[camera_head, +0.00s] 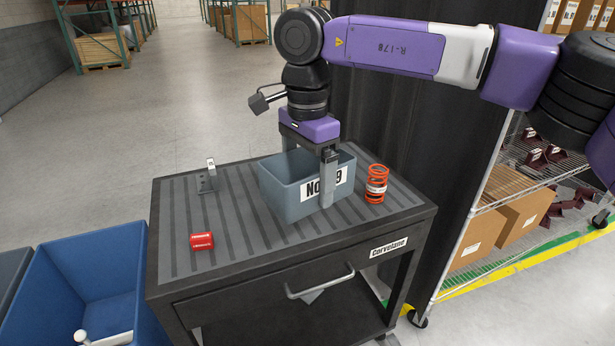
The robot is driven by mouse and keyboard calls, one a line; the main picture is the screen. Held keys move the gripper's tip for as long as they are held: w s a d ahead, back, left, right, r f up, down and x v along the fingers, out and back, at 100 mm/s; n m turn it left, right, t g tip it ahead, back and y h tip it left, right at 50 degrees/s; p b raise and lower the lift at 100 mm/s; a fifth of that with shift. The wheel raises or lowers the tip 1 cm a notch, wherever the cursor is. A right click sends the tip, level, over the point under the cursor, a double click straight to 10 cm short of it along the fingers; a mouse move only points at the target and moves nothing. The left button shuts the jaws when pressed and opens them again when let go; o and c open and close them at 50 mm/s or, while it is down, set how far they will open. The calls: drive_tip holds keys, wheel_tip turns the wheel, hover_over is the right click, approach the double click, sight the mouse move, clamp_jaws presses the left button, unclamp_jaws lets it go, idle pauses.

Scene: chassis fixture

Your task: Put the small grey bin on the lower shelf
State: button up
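The small grey bin (281,199), with a white number label on its front, stands on the ribbed top of a dark cart (165,289). My gripper (309,168) points down over the bin. One finger is outside the labelled near wall and partly covers the label. The other finger shows only in part towards the far rim, its tip hidden. I cannot tell whether the fingers press on the bin.
An orange spring (376,184) stands close right of the bin. A red block (202,241) and a grey bracket (208,178) lie left. A blue tub (85,270) stands left of the cart. A wire rack with cardboard boxes (522,216) stands right, beside a dark curtain (395,125).

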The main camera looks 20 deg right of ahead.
drive_tip(key=s+f+n, duration=0.5)
drive_tip(key=f, duration=0.7)
drive_tip(key=s+f+n, duration=0.5)
drive_tip(key=s+f, duration=0.1)
drive_tip(key=f, duration=0.7)
drive_tip(key=s+f+n, duration=0.5)
drive_tip(key=f, duration=0.8)
drive_tip(key=shift+s+a, duration=0.15)
drive_tip(key=shift+s, duration=0.15)
drive_tip(key=shift+f, duration=0.1)
